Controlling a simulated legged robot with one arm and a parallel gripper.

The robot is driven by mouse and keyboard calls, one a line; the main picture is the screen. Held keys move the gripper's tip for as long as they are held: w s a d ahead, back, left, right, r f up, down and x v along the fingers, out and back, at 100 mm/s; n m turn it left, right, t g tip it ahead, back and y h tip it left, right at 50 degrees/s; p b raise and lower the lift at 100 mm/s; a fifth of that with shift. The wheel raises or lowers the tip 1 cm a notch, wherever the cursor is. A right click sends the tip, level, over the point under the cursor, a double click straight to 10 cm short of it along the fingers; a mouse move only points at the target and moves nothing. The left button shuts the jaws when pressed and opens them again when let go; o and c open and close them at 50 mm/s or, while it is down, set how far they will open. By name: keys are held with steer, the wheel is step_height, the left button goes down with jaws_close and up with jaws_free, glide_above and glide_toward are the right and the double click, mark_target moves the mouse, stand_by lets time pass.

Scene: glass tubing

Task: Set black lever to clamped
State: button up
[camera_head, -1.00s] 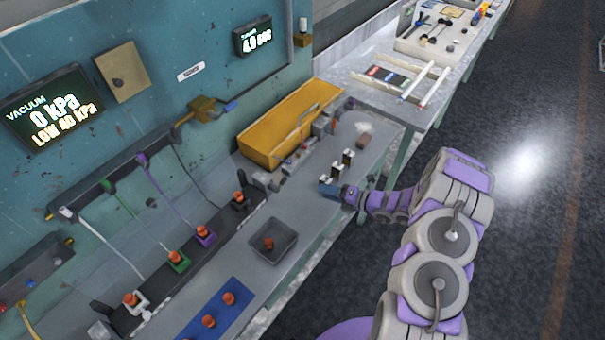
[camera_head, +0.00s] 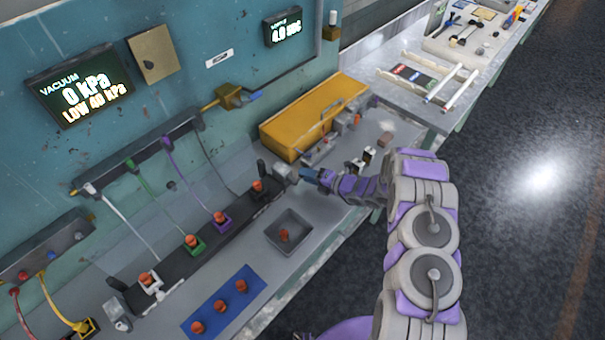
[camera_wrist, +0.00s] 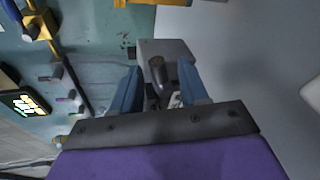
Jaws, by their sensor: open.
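A grey block (camera_head: 283,171) stands at the far end of the black rack, with a small dark lever (camera_head: 262,167) on its left side. In the wrist view the grey block (camera_wrist: 178,47) is straight ahead, and a dark rounded lever or knob (camera_wrist: 157,68) shows in front of it. I cannot tell which lever position is set. My gripper (camera_head: 307,174) is just right of the block. Its two blue fingers (camera_wrist: 158,80) are apart, with the dark knob showing between them; contact cannot be made out.
The black rack (camera_head: 175,260) holds orange-capped pieces in coloured sockets, with hoses above. A grey tray (camera_head: 304,225), a blue mat (camera_head: 252,284) and a yellow case (camera_head: 300,115) are on the bench. Small upright blocks (camera_head: 369,155) stand right of my gripper. The wall display (camera_head: 80,87) reads 0 kPa.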

steer(key=shift+x, duration=1.25)
steer(key=shift+d, duration=0.1)
jaws_close()
